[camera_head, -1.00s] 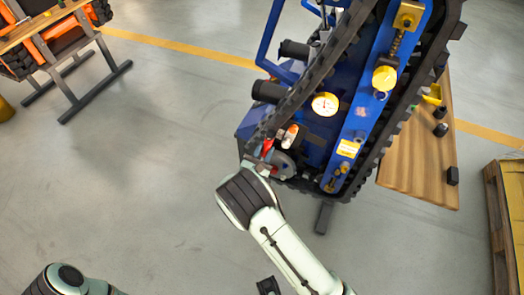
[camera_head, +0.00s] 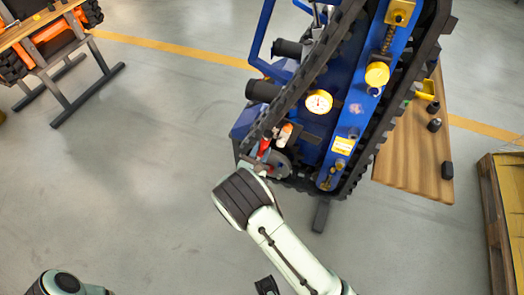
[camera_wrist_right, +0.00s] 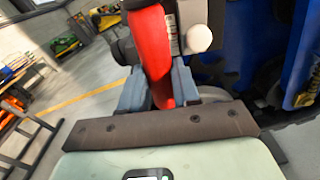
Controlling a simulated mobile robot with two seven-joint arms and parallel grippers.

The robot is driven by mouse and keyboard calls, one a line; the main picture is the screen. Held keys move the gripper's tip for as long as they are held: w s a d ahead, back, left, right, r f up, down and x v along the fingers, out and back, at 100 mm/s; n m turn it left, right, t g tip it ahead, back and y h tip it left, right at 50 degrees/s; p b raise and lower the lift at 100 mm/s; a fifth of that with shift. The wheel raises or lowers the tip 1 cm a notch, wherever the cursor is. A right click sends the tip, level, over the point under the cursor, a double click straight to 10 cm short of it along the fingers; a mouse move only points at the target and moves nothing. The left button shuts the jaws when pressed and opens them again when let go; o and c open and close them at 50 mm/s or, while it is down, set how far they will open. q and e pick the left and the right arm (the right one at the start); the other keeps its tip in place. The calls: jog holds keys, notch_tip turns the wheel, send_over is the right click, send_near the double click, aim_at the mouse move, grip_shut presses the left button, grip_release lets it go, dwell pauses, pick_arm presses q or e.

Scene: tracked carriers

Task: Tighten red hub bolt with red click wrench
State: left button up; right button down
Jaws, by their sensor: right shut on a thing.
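The red click wrench (camera_wrist_right: 152,50) shows as a red handle in the right wrist view, rising between the fingers of my right gripper (camera_wrist_right: 160,88). The gripper is shut on it. In the head view the red wrench (camera_head: 264,145) is a small red patch at the lower left end of the blue tracked carrier (camera_head: 345,110), just beyond my right wrist. I cannot make out the red hub bolt; the wheel area there is partly hidden by the wrist and wrench.
Black rubber track and a grey wheel (camera_head: 280,162) lie close beside the right gripper. A wooden board (camera_head: 400,165) with small black parts is right of the carrier. A pallet (camera_head: 498,215) stands at the right edge, a workbench (camera_head: 35,28) at upper left. The floor at left is clear.

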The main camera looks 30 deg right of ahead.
jog(key=shift+a, duration=0.1)
dwell(0.3)
jog(key=shift+v, duration=1.7)
jog(key=shift+v, duration=2)
